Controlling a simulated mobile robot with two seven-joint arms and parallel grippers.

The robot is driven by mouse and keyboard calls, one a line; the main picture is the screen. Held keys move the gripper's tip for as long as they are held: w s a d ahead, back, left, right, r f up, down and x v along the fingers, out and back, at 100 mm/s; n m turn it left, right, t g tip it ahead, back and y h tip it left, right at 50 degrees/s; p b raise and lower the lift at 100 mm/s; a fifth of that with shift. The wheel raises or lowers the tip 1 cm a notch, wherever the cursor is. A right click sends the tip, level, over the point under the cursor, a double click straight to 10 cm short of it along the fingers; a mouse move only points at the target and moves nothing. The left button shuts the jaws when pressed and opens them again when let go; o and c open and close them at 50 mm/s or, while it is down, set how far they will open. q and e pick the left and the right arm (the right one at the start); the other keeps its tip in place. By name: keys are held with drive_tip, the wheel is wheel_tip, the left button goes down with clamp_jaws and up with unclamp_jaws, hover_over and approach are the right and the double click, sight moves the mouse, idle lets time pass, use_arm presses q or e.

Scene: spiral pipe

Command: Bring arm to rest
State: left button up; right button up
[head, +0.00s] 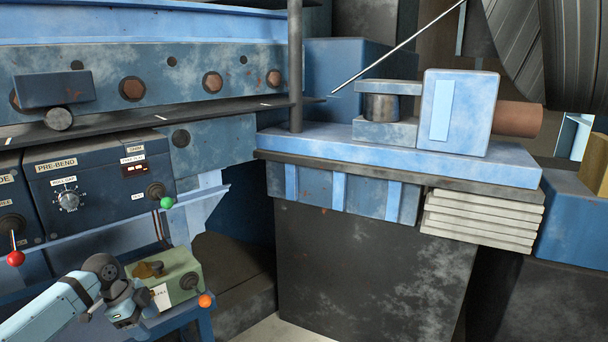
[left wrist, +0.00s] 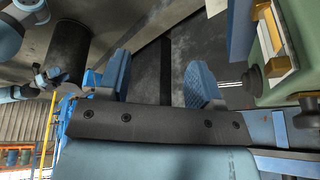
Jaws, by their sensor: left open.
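My left arm (head: 50,312) comes in from the lower left of the head view, light blue with a dark joint. Its hand end (head: 128,304) is in front of the green box (head: 182,276), but the fingers are hard to make out there. In the left wrist view my left gripper (left wrist: 160,78) is open, its two blue ribbed finger pads wide apart. Nothing is between them; dark floor shows beyond. The green box also shows at the right of the left wrist view (left wrist: 296,42), beside the gripper and clear of the pads. My right gripper is in neither view.
The control panel (head: 105,180) with dial, red knob (head: 15,258) and green knob (head: 166,203) is above my left arm. An orange knob (head: 205,300) is by the green box. A blue machine bed (head: 400,155) fills the middle and right.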

use_arm(q)
drive_tip(key=s+d+f+n+t, duration=0.45)
drive_tip(key=s+d+f, duration=0.75)
drive_tip(key=d+f, duration=0.35)
drive_tip(key=s+d+n+t, duration=0.2)
drive_tip(key=s+n, duration=0.2)
drive_tip(key=s, duration=0.5)
drive_tip(key=s+d+f+n+t+p, duration=0.1)
drive_tip(key=s+d+n+t, duration=0.2)
drive_tip(key=s, duration=0.7)
drive_tip(key=shift+d+f+n+y, duration=0.25)
drive_tip(key=shift+n+y, duration=0.15)
drive_tip(key=shift+n, duration=0.35)
